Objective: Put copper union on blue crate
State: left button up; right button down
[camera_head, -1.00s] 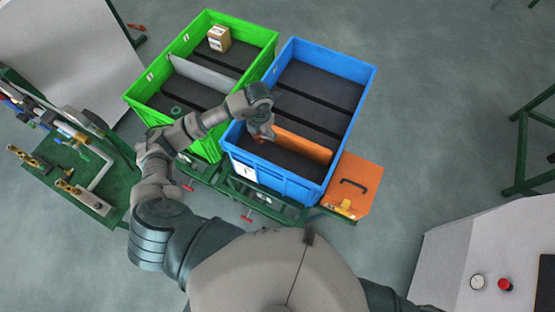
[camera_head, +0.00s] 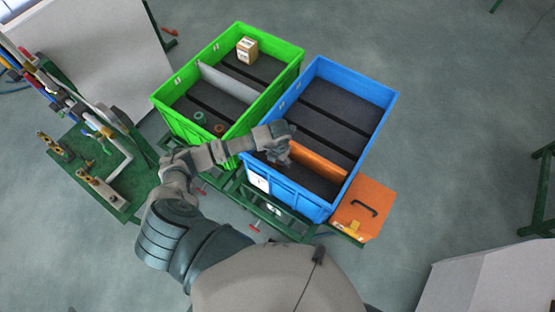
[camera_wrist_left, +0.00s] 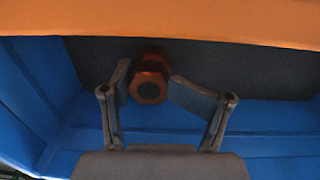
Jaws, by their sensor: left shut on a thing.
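The blue crate (camera_head: 375,86) stands right of the green crate in the head view. My left arm reaches over its near left side, with the left gripper (camera_head: 282,160) just inside its near end beside an orange divider (camera_head: 318,160). In the left wrist view the left gripper (camera_wrist_left: 150,84) is shut on the copper union (camera_wrist_left: 150,88), a reddish-brown hexagonal piece with a dark bore. The union is over the crate's near compartment, close to the divider; whether it touches the floor cannot be told. The union is hidden in the head view. My right gripper is not in view.
The green crate (camera_head: 297,52) holds a cardboard box (camera_head: 247,49), a green ring (camera_head: 200,117) and a small reddish piece (camera_head: 219,128). A pipe-fitting bench (camera_head: 105,165) is at left. The blue crate's far compartments look empty.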

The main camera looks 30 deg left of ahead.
pick_arm(q)
jog(key=shift+d, duration=0.1)
jog(key=o, duration=1.4)
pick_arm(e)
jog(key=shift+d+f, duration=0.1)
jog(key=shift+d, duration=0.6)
pick_arm(q)
jog(key=shift+a, duration=0.3)
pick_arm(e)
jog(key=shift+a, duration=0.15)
pick_arm(q)
jog(key=shift+w+r, duration=0.1)
jog(key=shift+r, duration=0.1)
notch_tip(320, 180, up, 12)
jog(key=b, duration=0.1)
jog(key=shift+d+f+b, duration=0.2)
jog(key=shift+d+b, duration=0.05)
jog(key=shift+b, duration=0.15)
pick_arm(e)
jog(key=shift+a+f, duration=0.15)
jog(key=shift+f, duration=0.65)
